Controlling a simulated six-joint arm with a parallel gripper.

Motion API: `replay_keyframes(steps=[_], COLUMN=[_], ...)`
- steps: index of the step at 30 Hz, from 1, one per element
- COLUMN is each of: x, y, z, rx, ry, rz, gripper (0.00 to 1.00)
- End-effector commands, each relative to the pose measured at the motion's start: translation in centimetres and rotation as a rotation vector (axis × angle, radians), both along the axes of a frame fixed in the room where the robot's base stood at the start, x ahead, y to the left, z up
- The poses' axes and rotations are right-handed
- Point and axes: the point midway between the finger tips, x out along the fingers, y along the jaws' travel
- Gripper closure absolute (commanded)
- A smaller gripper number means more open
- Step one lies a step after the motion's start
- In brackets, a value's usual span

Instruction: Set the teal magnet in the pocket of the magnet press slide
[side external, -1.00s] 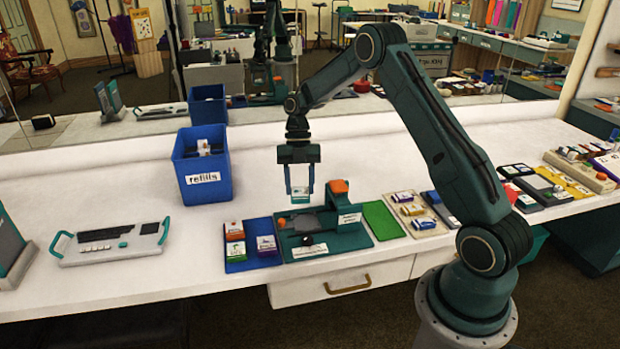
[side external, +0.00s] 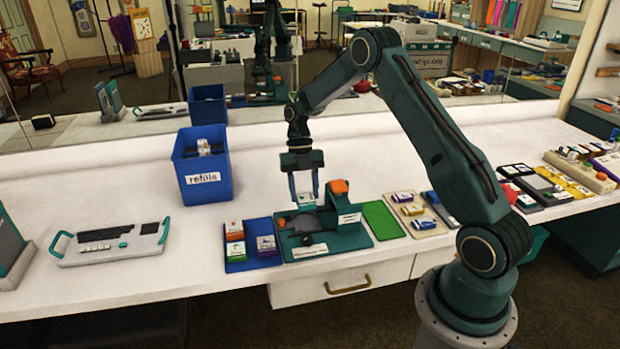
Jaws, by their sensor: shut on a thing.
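My gripper (side external: 306,196) is shut on the teal magnet (side external: 306,200), a small pale-topped piece between the fingertips. Its teal colour barely shows at this size. The magnet press (side external: 352,238) is a dark teal base with an upright block at its right and an orange knob (side external: 338,186) on top. The slide (side external: 303,222) is the dark grey part at the left of the press. My gripper is above the back of the slide. The pocket is too small to make out, and I cannot tell whether the magnet touches the slide.
A blue tray (side external: 251,250) with several small magnets lies left of the press. A green mat (side external: 382,220) and a beige tray (side external: 433,214) of magnets lie right of it. A blue refills bin (side external: 205,190) stands behind left. White table is clear between bin and handled board (side external: 85,257).

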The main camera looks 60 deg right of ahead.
Motion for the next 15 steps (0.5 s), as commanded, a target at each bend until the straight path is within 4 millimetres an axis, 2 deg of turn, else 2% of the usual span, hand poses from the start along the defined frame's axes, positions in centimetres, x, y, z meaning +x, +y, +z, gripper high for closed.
replay_keyframes(steps=[15], x=[0.0], y=[0.0], z=[-3.6], rx=[0.001], ry=[0.002], rz=[0.0], gripper=[0.78])
